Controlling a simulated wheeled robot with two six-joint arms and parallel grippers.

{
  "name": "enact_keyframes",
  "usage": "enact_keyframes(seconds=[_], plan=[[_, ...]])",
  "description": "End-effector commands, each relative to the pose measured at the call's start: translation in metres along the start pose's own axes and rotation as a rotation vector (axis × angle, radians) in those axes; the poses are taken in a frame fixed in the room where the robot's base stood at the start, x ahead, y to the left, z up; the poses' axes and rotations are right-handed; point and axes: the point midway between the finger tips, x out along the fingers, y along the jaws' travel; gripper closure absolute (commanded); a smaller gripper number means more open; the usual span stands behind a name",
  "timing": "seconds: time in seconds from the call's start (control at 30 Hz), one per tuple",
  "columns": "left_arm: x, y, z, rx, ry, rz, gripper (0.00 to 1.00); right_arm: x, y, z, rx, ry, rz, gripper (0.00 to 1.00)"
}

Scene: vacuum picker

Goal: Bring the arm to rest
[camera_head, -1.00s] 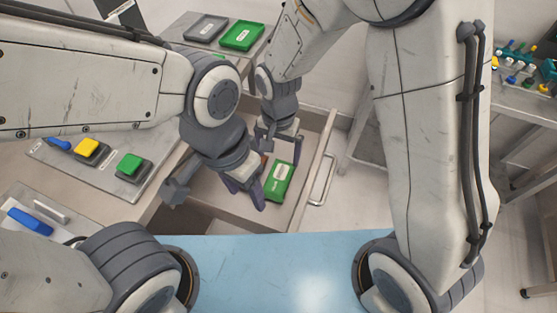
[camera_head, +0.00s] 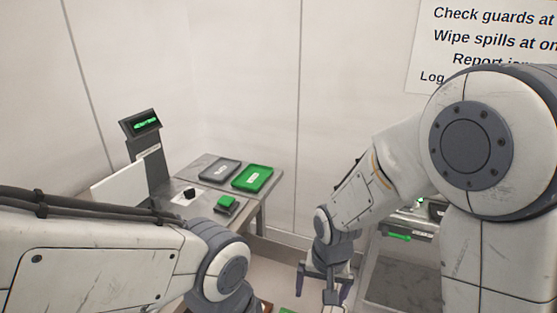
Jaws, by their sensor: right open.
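My right arm comes in from the right in the head view, bent with its forearm reaching down to the lower middle. Its gripper (camera_head: 325,290) points downward with its fingers apart, and I see nothing between them. The fingertips are close to the bottom edge of the picture. My left arm (camera_head: 110,265) comes in from the left, and its wrist runs out of the bottom of the picture. The left gripper is hidden below the frame.
A grey table at the left holds a grey tray (camera_head: 219,170), a green tray (camera_head: 252,178), a small green-topped block (camera_head: 227,204) and a lit display (camera_head: 142,124). A wall sign (camera_head: 485,40) hangs at right. A low bench (camera_head: 400,280) stands behind my right arm.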

Motion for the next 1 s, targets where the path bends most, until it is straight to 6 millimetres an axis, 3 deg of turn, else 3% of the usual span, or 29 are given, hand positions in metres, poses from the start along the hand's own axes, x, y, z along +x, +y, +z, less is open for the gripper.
enact_keyframes(seconds=[0.03,0.2,0.53,0.77,1.0], plan=[[0.0,0.0,0.0,0.0,0.0,0.0,0.4,-0.007,0.016,-0.002,-0.019,0.02,-0.005,0.0],[0.0,0.0,0.0,0.0,0.0,0.0,0.4,-0.02,0.052,-0.002,-0.108,0.072,-0.008,0.0],[0.0,0.0,0.0,0.0,0.0,0.0,0.4,-0.035,0.098,0.006,-0.229,0.143,0.013,0.0],[-0.017,0.001,-0.001,0.0,0.0,0.0,0.4,-0.062,0.067,0.024,-0.336,0.112,-0.009,0.0],[-0.038,0.003,-0.002,0.0,0.0,0.0,0.4,-0.099,0.032,0.055,-0.482,0.064,-0.036,0.0]])
